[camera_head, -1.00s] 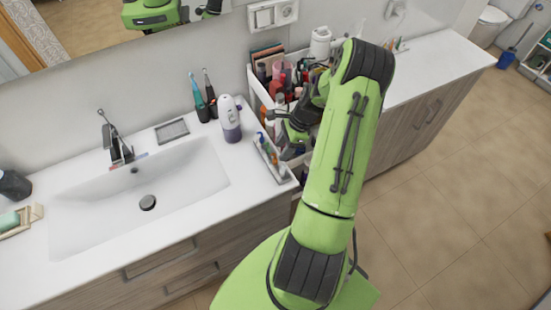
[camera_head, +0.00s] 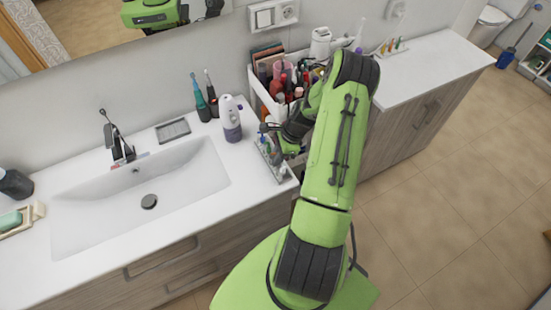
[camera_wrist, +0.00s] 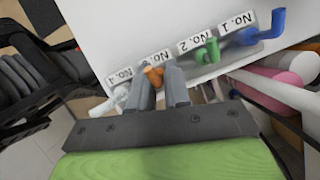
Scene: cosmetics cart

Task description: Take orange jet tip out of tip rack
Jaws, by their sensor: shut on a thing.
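The orange jet tip (camera_wrist: 153,76) is between my gripper's fingers in the wrist view. My gripper (camera_wrist: 161,86) is shut on it. The tip is still at the row of the tip rack (camera_wrist: 128,75), by the label partly hidden behind it. A green tip (camera_wrist: 208,50) stands by the No. 2 label, a blue tip (camera_wrist: 262,28) by No. 1, and a whitish tip (camera_wrist: 115,102) by No. 4. In the head view the rack (camera_head: 281,175) lies at the counter's front edge, and my arm hides part of it. The orange tip cannot be made out there.
A white cart (camera_head: 262,97) crowded with bottles and tubes stands right behind my gripper. A white and purple dispenser (camera_head: 231,120) and toothbrushes (camera_head: 200,100) stand left of the rack. The sink (camera_head: 140,195) is further left.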

